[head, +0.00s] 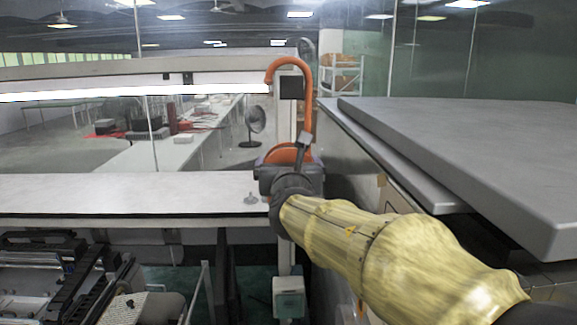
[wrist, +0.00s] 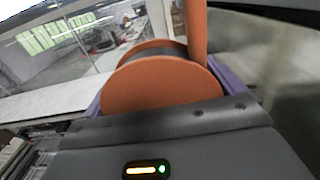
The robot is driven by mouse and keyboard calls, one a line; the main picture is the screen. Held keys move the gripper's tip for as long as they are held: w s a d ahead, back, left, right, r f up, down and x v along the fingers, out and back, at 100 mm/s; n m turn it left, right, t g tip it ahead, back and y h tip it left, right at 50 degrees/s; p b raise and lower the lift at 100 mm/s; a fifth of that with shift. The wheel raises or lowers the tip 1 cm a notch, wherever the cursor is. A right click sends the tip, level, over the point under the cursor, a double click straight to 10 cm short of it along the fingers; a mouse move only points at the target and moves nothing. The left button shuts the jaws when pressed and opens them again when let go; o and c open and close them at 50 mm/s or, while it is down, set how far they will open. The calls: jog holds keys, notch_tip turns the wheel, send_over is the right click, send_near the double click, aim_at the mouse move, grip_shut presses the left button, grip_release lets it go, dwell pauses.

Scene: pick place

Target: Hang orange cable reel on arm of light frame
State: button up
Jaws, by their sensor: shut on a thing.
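The orange cable reel (head: 290,154) is in my gripper (head: 289,170), at the centre of the head view. A tall orange hook (head: 307,95) rises from the reel and curves over to the left, its tip pointing down. In the wrist view, the reel (wrist: 160,88) shows an orange flange and a dark wound core between the purple fingers of my gripper (wrist: 165,92). The light frame has a bright horizontal lamp bar (head: 130,92) and a pale upright (head: 287,125) behind the hook. The hook tip overlaps the bar's right end; I cannot tell whether they touch.
A white bench top (head: 120,193) runs across the left, with a small grey piece (head: 251,198) near its right end. A thick grey slab (head: 470,160) stands close on the right. Machinery (head: 60,275) fills the lower left. A fan (head: 256,122) is farther back.

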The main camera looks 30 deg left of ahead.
dwell(0.4)
jog(key=o, duration=1)
jog(key=shift+o, duration=0.2)
jog(key=shift+f, duration=0.15)
jog(key=shift+s, duration=0.1)
jog(key=shift+s+d+f+b, duration=0.1)
jog(key=shift+s+d+b, duration=0.2)
jog(key=shift+s+b, duration=0.2)
jog(key=b+v, duration=0.4)
jog(key=v, duration=1.2)
jog(key=shift+r+b, duration=0.25)
jog(key=shift+b, duration=0.15)
